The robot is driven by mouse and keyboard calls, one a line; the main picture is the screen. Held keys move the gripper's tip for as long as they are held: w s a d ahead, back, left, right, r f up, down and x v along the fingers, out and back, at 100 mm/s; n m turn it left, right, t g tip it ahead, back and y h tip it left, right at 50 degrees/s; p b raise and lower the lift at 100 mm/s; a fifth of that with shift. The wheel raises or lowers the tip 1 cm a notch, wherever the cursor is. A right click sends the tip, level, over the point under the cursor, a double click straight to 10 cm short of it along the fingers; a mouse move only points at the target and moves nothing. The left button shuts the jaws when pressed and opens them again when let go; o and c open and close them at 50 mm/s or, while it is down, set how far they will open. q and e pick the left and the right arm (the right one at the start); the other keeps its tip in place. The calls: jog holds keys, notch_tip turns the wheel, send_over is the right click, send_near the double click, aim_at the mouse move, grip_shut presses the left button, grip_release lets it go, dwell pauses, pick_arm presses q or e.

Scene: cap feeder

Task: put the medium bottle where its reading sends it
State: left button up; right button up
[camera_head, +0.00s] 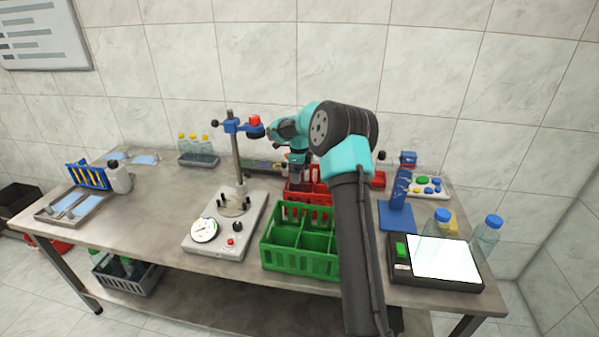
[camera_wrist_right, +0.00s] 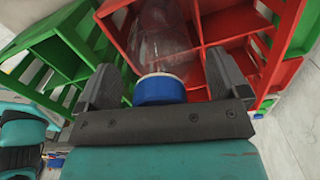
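A clear bottle with a blue cap (camera_wrist_right: 160,90) stands in a compartment of the red crate (camera_wrist_right: 228,25); I cannot tell its size. My right gripper (camera_wrist_right: 165,80) has a finger on each side of the cap, with gaps showing, so it is open. In the head view my right gripper (camera_head: 299,180) points down over the red crate (camera_head: 322,190), and the bottle there is hidden. Two more blue-capped clear bottles stand at the scale (camera_head: 435,284), one (camera_head: 436,232) at its back edge and one (camera_head: 486,238) to its right. The scale's reading is not legible. My left gripper is out of view.
A green crate (camera_head: 300,240) stands in front of the red one. A dial press stand (camera_head: 222,240) is to its left. A blue stand (camera_head: 397,212) and a button tray (camera_head: 430,187) are at the right. Yellow-capped bottles (camera_head: 196,147) stand at the back left.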

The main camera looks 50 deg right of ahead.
jog(key=shift+r, duration=0.1)
notch_tip(320, 180, up, 12)
jog(key=shift+r, duration=0.1)
dwell(0.7)
dwell(0.5)
